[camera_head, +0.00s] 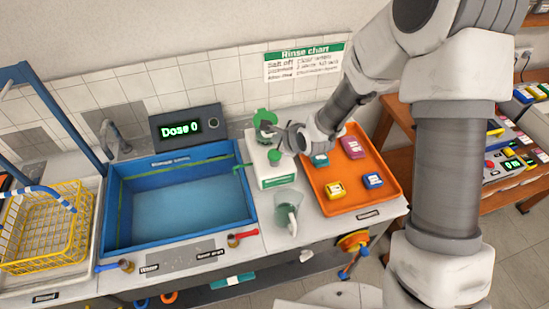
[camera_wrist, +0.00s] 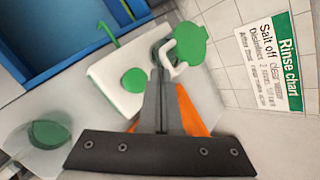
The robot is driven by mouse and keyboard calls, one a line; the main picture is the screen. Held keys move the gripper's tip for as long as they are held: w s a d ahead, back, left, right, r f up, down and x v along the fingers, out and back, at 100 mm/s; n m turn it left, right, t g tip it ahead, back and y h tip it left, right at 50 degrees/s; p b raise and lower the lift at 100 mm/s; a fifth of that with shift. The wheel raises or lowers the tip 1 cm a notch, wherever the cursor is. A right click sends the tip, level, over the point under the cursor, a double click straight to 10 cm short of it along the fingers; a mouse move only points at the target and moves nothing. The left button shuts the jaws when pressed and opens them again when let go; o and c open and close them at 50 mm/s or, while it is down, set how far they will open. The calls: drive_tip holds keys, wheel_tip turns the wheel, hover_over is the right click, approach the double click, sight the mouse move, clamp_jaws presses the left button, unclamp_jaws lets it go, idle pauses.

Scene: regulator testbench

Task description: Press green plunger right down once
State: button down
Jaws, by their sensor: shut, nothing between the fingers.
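A white dispenser box (camera_head: 278,177) stands between the blue sink and the orange tray, with a green spout (camera_head: 243,167) on its left. A low round green cap (camera_head: 274,156) is on its top. A taller green piece (camera_head: 264,117) rises behind; I cannot tell which of the two is the plunger. In the wrist view the box (camera_wrist: 108,92), round cap (camera_wrist: 135,80) and larger green piece (camera_wrist: 186,45) with a white loop show. My gripper (camera_wrist: 160,72) is shut and empty, its tips beside the loop and right of the cap. Contact is unclear.
The display (camera_head: 188,123) reads "Dose 0". The orange tray (camera_head: 335,207) holds several coloured blocks close by on the right. The blue sink (camera_head: 180,190) is left. A rinse chart (camera_head: 304,62) hangs on the wall.

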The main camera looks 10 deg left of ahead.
sight(275, 153)
drive_tip(key=shift+f+b, duration=0.95)
drive_tip(key=shift+f, duration=0.65)
drive_tip(key=shift+f, duration=0.1)
idle(0.6)
drive_tip(key=shift+f+b, duration=0.3)
drive_tip(key=shift+b, duration=0.1)
drive_tip(key=shift+f+b, duration=1)
drive_tip(key=shift+f, duration=0.15)
idle(1.0)
drive_tip(key=shift+r, duration=0.1)
drive_tip(key=shift+r+p, duration=1.15)
drive_tip(key=shift+r, duration=0.3)
drive_tip(key=shift+r, duration=0.1)
drive_tip(key=shift+r+p, duration=1.8)
drive_tip(key=shift+r, duration=0.65)
drive_tip(key=shift+d, duration=0.1)
